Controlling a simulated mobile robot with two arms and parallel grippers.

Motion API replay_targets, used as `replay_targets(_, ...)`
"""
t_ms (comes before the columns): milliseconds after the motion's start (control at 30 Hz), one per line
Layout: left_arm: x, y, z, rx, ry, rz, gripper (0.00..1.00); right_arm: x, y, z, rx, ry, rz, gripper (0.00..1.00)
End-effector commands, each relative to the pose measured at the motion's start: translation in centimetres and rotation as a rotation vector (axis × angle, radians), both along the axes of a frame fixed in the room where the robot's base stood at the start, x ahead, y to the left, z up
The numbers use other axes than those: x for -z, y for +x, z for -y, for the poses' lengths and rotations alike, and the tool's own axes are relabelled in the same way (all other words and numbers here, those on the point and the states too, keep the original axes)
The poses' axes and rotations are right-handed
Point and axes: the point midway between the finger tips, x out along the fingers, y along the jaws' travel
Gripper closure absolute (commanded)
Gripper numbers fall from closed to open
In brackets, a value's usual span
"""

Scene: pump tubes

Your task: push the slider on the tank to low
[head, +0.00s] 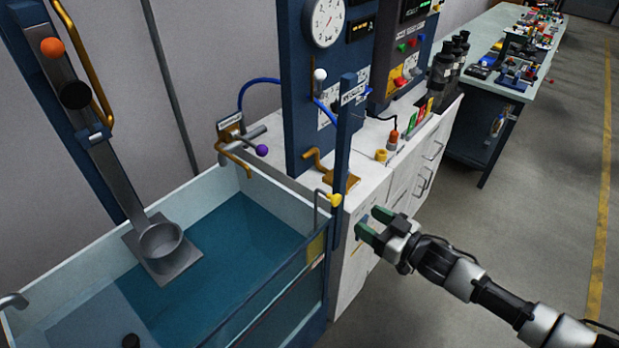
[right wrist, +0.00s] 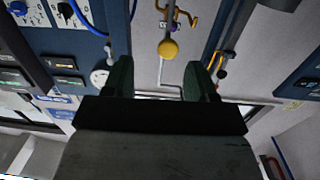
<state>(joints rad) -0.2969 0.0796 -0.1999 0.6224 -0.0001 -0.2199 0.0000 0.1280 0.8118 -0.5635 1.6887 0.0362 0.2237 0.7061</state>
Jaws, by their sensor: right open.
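The tank (head: 140,290) is a clear-walled basin of blue-green water on the left of the head view. A small yellow knob (head: 335,199) sits at its right corner, beside a blue upright post (head: 346,150); I cannot tell for sure whether it is the slider. My right gripper (head: 370,224) is open and empty, just right of the post and apart from the knob. In the right wrist view a yellow ball (right wrist: 168,48) shows ahead, between the two dark green fingers of the gripper (right wrist: 158,64). No low mark is readable. My left gripper is out of view.
A blue gauge panel (head: 300,110) and white cabinets (head: 415,165) stand behind the tank. A purple-knobbed lever (head: 262,150) is at the tank's back corner. An orange ball (head: 52,47) is on the left panel. The floor (head: 530,240) at right is clear.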

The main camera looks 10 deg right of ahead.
Motion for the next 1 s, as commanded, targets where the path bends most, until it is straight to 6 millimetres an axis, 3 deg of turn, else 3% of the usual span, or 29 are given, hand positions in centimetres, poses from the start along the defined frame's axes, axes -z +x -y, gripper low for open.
replay_targets(167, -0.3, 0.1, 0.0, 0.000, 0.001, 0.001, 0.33, -1.9, 0.2, -1.2, -0.042, 0.022, 0.021, 0.43)
replay_targets(467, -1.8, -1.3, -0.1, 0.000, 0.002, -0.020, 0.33, -2.0, 4.4, -4.4, -0.040, 0.022, 0.021, 0.43)
replay_targets(633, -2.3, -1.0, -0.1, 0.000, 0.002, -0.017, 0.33, -1.9, 6.6, -6.1, -0.038, 0.020, 0.021, 0.43)
replay_targets(1000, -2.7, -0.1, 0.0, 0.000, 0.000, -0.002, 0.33, -1.6, 8.2, -7.4, -0.038, 0.017, 0.020, 0.43)
